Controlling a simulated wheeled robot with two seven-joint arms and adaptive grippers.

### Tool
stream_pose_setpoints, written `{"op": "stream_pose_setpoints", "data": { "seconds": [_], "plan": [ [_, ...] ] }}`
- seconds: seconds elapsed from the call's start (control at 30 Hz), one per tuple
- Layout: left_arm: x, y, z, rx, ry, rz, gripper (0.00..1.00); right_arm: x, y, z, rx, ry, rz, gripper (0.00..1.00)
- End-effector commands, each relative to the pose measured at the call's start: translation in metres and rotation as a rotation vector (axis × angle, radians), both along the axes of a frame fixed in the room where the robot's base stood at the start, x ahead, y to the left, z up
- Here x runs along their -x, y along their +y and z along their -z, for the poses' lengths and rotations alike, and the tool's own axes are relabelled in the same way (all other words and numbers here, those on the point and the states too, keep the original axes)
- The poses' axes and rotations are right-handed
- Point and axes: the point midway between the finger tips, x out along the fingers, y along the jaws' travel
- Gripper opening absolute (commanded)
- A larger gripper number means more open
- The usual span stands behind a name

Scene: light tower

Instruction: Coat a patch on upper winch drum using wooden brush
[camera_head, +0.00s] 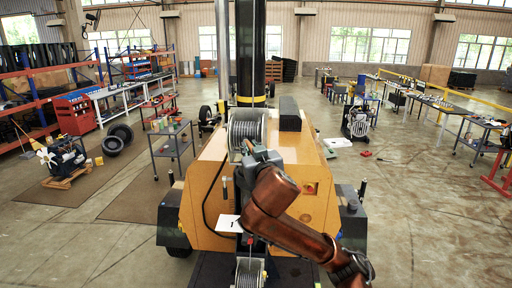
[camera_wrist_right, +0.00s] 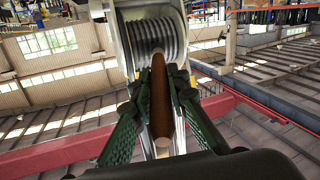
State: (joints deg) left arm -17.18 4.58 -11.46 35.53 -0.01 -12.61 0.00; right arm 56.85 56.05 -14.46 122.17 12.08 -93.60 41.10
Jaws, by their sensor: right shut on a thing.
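The upper winch drum (camera_head: 246,126), wound with grey cable, sits high on the yellow light tower body (camera_head: 205,190). It also fills the upper middle of the right wrist view (camera_wrist_right: 157,40). My right gripper (camera_wrist_right: 163,80) is shut on the wooden brush (camera_wrist_right: 160,108), a brown round handle pointing at the drum. The brush's far end is in front of the cable windings; I cannot tell whether it touches them. In the head view the right gripper (camera_head: 256,158) is just below the drum, its fingers mostly hidden. My left gripper is out of view.
A lower winch drum (camera_head: 248,272) shows at the bottom edge. A black mast (camera_head: 250,60) rises behind the upper drum, and a dark box (camera_head: 290,113) stands to its right.

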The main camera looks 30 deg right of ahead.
Motion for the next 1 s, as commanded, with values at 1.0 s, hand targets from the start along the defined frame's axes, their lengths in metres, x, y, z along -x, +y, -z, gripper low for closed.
{"op": "stream_pose_setpoints", "data": {
  "seconds": [1.0],
  "plan": [
    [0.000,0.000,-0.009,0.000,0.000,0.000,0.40,-0.011,0.039,0.000,0.000,-0.002,-0.002,0.00]
  ]
}}
